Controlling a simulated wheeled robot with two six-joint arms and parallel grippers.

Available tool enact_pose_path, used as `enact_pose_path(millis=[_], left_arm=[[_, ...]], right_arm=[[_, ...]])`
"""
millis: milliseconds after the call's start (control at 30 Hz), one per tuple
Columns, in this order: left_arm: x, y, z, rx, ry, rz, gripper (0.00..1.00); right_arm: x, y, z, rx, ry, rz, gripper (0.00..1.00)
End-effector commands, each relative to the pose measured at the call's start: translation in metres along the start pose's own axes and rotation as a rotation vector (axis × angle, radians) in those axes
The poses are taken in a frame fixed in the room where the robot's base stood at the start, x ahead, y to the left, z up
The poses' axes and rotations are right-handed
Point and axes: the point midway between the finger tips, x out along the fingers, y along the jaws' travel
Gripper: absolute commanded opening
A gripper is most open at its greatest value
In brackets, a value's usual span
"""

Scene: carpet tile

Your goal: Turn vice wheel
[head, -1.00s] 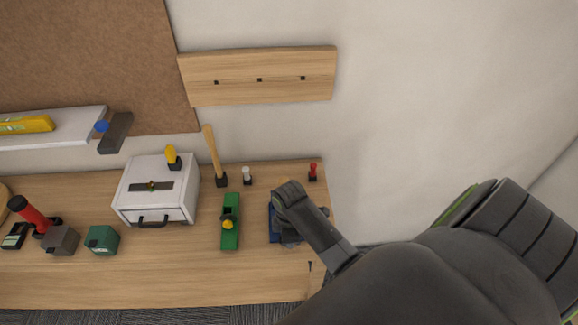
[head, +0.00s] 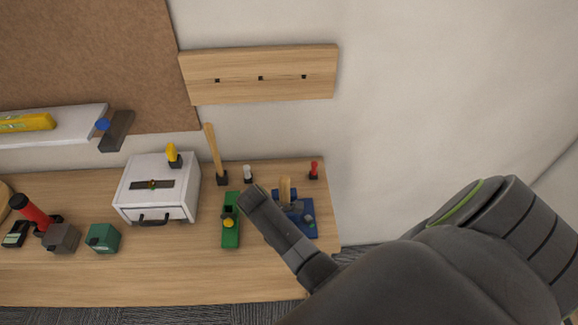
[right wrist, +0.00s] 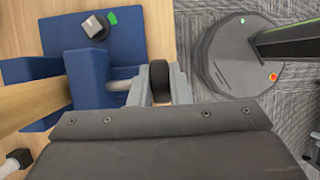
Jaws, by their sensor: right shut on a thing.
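The blue vice (head: 308,229) stands at the right end of the bench, partly hidden by my right arm in the head view. A wooden block (head: 285,188) stands upright between its jaws. In the right wrist view the blue vice body (right wrist: 112,45) is at the left, with the wood (right wrist: 30,108) against it and a short light screw (right wrist: 119,86) coming out to the right. The black wheel (right wrist: 159,84) is at the screw's end. My right gripper (right wrist: 160,76) is shut on this wheel, with a grey finger on each side. My left gripper is out of view.
A green tool (head: 231,235) with a yellow knob sits left of the vice. A mallet (head: 214,150), a white-topped piece (head: 248,173) and a red-handled tool (head: 314,168) stand behind. A white drawer box (head: 157,205) is farther left. The bench's front is mostly clear.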

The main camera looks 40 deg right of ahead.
Motion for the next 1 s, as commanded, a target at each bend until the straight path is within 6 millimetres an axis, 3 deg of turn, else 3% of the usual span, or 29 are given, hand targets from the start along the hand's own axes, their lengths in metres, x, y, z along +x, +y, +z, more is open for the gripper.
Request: enact_pose_path(millis=[500,1000], left_arm=[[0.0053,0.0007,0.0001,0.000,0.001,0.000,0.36],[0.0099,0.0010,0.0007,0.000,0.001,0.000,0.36]], right_arm=[[-0.0016,0.0003,-0.0079,0.012,-0.417,-0.005,0.00],[-0.0016,-0.0002,-0.0096,0.017,-0.548,-0.008,0.00]])
